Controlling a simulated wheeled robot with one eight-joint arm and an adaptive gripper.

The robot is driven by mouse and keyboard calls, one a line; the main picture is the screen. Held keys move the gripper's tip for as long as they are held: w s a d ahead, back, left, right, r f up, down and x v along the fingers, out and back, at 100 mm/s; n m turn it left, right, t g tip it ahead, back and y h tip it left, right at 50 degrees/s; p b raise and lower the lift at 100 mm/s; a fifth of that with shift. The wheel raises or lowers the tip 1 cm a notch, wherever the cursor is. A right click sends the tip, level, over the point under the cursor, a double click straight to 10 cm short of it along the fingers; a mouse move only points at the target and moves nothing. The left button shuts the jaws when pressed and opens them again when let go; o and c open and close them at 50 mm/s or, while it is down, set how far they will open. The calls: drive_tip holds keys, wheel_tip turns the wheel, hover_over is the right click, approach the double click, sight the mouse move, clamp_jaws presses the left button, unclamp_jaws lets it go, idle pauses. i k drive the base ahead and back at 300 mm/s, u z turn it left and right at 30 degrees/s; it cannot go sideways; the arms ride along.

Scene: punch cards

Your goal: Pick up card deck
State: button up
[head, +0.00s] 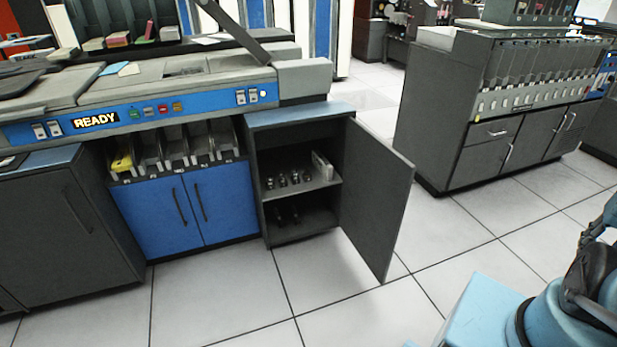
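A yellow item (122,160), perhaps cards, sits in the leftmost pocket below the machine's blue panel. A thin pale upright item (322,167) stands on the open cabinet's shelf; I cannot tell whether it is cards. Which of these is the card deck is not clear. My gripper is not in view; only parts of my blue body and arm show at the lower right.
The dark cabinet door (376,200) stands open and juts out over the floor. Small dark items (283,180) stand on the cabinet shelf. A large grey machine (500,110) with drawers stands at the right. The tiled floor (345,310) in front is clear.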

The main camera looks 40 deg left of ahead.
sight(323, 165)
drive_tip(key=k, duration=1.15)
drive_tip(key=u, duration=1.5)
drive_tip(key=i, duration=1)
drive_tip(key=u, duration=0.05)
